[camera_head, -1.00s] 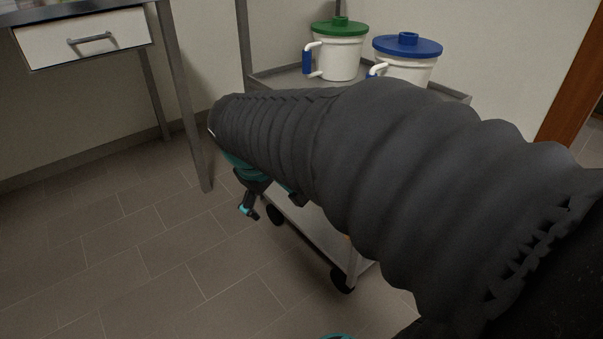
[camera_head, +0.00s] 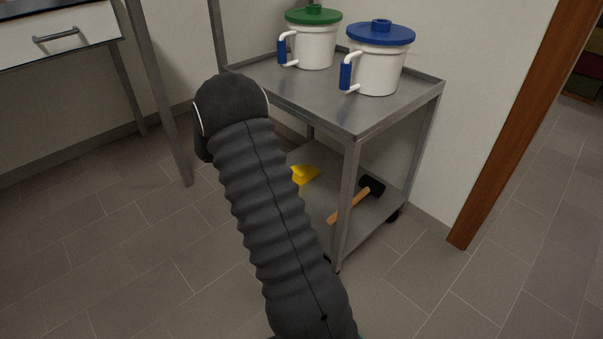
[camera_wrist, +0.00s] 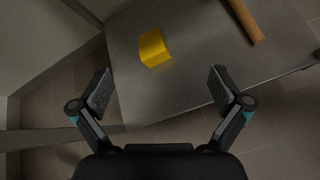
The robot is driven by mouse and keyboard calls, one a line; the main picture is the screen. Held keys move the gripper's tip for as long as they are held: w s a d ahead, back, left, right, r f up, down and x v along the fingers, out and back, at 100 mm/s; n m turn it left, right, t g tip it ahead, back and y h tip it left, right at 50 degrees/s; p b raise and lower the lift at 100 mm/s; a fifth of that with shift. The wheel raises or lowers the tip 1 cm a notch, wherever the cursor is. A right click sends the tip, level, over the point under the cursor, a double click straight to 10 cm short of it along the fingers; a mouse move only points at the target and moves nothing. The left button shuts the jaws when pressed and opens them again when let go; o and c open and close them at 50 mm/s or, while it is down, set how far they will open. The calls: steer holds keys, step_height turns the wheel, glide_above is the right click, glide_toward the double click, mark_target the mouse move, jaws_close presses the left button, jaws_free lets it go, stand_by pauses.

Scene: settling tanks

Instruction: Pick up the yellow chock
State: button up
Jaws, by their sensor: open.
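The yellow chock (camera_head: 305,175) lies on the lower shelf of the metal cart, partly hidden behind my arm in the head view. In the wrist view the chock (camera_wrist: 154,48) sits on the grey shelf, ahead of my gripper and a little left of the middle between its fingers. My gripper (camera_wrist: 161,88) is open and empty, with its two fingers spread wide, and the chock is apart from both. In the head view my gripper is hidden behind my arm.
A mallet (camera_head: 348,204) lies on the lower shelf (camera_head: 372,218) right of the chock. The cart's top shelf (camera_head: 335,112) holds a green-lidded jug (camera_head: 315,46) and a blue-lidded jug (camera_head: 377,73). A front cart post (camera_head: 346,200) stands near. A drawer table (camera_head: 65,35) stands at left.

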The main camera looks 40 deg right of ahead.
steer(key=w+d+f+n, duration=0.1)
steer(key=f, duration=0.3)
steer(key=w+d+f+n+h, duration=0.1)
steer(key=w+d+f+n, duration=0.1)
steer(key=f, duration=0.3)
steer(key=w+d+f+n+t+h, duration=0.1)
steer(key=w+d+f+n, duration=0.1)
steer(key=f, duration=0.2)
steer(key=shift+f+p, duration=0.15)
steer(key=shift+p, duration=0.15)
steer(key=shift+d+f, duration=0.2)
steer(key=shift+f, duration=0.1)
glide_toward(307, 169)
steer(key=shift+w+d+f+b, duration=0.25)
steer(key=shift+d+f, duration=0.05)
steer(key=shift+d, duration=0.15)
steer(key=shift+w+d+f+b, duration=0.2)
steer(key=shift+d+f, duration=0.15)
steer(key=shift+d, duration=0.15)
steer(key=shift+s+b+x, duration=0.1)
steer(key=shift+b+x, duration=0.1)
steer(key=shift+x, duration=1.25)
steer(key=shift+s+b+x, duration=0.15)
steer(key=shift+b+x, duration=0.05)
steer(key=shift+x, duration=1.25)
steer(key=shift+d+r, duration=0.1)
steer(key=shift+r, duration=0.1)
steer(key=c, duration=1.2)
